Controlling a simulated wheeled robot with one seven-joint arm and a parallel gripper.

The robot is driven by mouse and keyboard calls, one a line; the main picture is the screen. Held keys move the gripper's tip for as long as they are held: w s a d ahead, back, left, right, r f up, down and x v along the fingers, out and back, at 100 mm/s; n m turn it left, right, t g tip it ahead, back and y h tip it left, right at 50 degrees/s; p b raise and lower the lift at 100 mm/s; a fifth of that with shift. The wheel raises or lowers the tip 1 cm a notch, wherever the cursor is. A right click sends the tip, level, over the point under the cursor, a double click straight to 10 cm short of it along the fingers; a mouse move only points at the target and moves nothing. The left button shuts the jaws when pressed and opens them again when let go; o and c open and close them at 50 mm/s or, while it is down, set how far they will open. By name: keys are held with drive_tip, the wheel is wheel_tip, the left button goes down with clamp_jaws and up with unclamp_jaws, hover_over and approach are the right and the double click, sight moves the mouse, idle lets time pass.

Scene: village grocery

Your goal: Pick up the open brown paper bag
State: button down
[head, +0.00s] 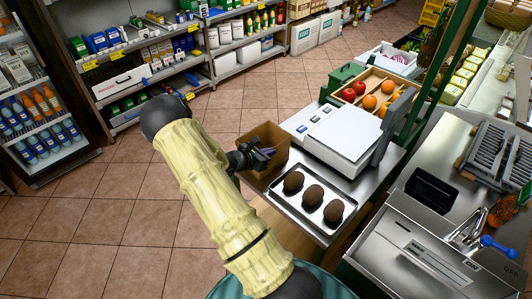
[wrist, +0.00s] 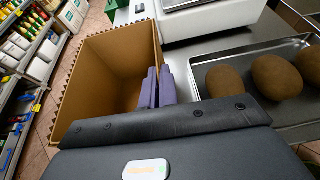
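The open brown paper bag (head: 270,135) is upright at the left end of the counter in the head view, with its mouth up. In the wrist view the bag (wrist: 112,72) fills the upper left, and its inside looks empty. My gripper (head: 252,156) is at the bag's near side, partly hiding it. In the wrist view my gripper (wrist: 158,86) has its two dark fingers close together astride the bag's right wall, one inside and one outside. They look shut on that wall. The bag's base is hidden, so I cannot tell whether it touches the counter.
A metal tray (head: 310,221) with three brown oval items lies right of the bag. A white scale (head: 343,137) stands behind the tray. A fruit crate (head: 372,80) is farther back. Tiled floor (head: 110,215) is clear at left, before the shelves (head: 140,75) and drinks fridge (head: 40,105).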

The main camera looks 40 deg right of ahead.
drive_tip(key=shift+r, duration=0.1)
wheel_tip(320, 180, up, 10)
drive_tip(key=shift+f+b, duration=0.1)
drive_tip(key=shift+b, duration=0.6)
